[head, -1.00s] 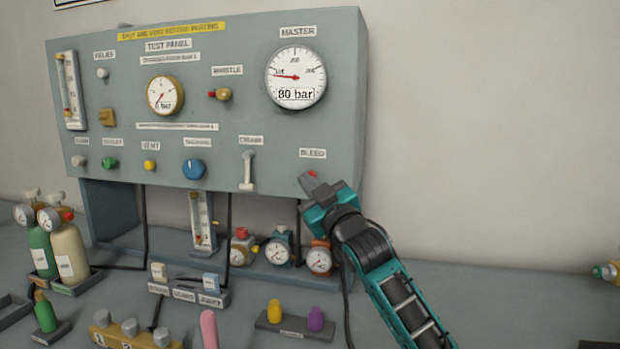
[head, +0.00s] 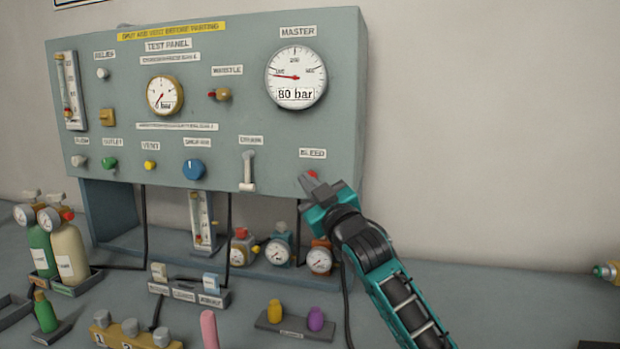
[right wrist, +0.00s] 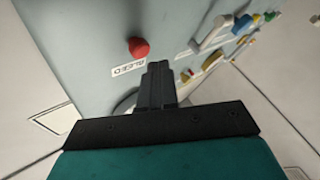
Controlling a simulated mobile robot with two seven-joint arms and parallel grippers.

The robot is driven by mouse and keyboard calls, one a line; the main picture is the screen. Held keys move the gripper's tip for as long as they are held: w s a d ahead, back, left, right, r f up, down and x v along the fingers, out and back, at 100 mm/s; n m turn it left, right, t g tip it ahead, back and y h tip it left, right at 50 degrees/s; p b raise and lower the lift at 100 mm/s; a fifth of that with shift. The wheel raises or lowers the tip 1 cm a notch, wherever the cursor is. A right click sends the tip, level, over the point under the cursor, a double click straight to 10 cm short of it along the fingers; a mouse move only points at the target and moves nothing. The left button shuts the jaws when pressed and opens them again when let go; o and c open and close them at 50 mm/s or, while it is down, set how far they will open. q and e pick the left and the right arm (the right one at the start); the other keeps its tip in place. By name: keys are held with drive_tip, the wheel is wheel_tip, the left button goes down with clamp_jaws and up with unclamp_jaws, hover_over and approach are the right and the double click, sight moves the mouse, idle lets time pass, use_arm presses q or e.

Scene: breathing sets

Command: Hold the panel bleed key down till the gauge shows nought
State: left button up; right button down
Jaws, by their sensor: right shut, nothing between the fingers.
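The red bleed key (head: 312,174) is on the lower right of the grey-green test panel (head: 120,220), under a BLEED label. It also shows as a round red knob (right wrist: 138,47) in the right wrist view. My right gripper (head: 308,181) is shut and empty, its tips close to the key and partly covering it in the head view. In the right wrist view the fingertips (right wrist: 160,66) appear beside the key, not over it; I cannot tell whether they touch the panel. The master gauge (head: 296,76) reads 80 bar. My left gripper is not in view.
The crank lever (head: 248,170) and blue knob (head: 194,169) are left of the key. Small regulators (head: 278,250) stand below the panel. Green and cream cylinders (head: 68,250) stand at the left. The bench right of my arm is mostly clear.

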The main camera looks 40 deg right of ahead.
drive_tip(key=shift+d, duration=0.1)
drive_tip(key=shift+w+d, duration=0.25)
drive_tip(key=shift+w, duration=0.05)
drive_tip(key=shift+w+d+p, duration=0.35)
drive_tip(key=shift+d+p, duration=0.05)
drive_tip(key=shift+d, duration=0.1)
idle(0.8)
idle(1.4)
idle(1.2)
idle(1.3)
